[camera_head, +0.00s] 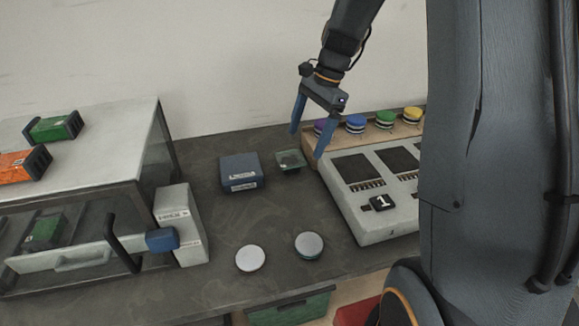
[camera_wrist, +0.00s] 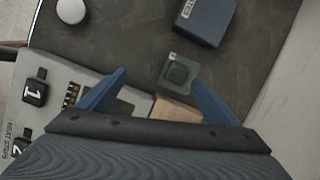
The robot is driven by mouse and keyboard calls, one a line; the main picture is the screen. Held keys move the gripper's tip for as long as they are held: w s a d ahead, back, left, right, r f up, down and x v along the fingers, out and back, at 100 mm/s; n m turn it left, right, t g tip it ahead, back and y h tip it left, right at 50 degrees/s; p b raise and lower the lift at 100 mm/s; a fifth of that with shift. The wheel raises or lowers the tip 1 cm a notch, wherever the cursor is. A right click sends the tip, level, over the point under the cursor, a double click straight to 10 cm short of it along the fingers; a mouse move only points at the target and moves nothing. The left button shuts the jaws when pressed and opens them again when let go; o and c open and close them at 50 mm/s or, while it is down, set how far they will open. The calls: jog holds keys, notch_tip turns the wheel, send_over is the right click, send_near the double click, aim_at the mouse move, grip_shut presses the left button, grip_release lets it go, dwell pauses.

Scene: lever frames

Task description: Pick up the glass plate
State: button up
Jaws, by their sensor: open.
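The glass plate (camera_head: 290,160) is a small, see-through greenish square on the dark worktop, just right of a blue box. It also shows in the wrist view (camera_wrist: 179,72), ahead of the fingers and roughly between their lines. My gripper (camera_head: 307,142) has two blue fingers spread apart with nothing between them. It hangs above the worktop, close to the plate in the head view, and does not touch it. In the wrist view my gripper (camera_wrist: 162,90) is open, with the plate beyond its fingertips.
The blue box (camera_head: 242,171) stands close beside the plate. A grey panel (camera_head: 365,236) with a black block marked 1 lies to the right. Coloured knobs (camera_head: 356,124) stand behind it. Two round white-topped pieces (camera_head: 250,258) sit in front. A grey cabinet (camera_head: 90,150) stands left.

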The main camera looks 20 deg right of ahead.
aim_at(291, 157)
jog(key=w+f+m, duration=0.1)
jog(key=f, duration=0.1)
jog(key=w+a+f+m, duration=0.1)
jog(key=w+f, duration=0.1)
jog(key=f, duration=0.1)
jog(key=w+a+f+y+p, duration=0.1)
jog(key=f, duration=0.2)
jog(key=shift+w+m, duration=0.4)
jog(key=shift+r, duration=0.1)
jog(key=c, duration=1.2)
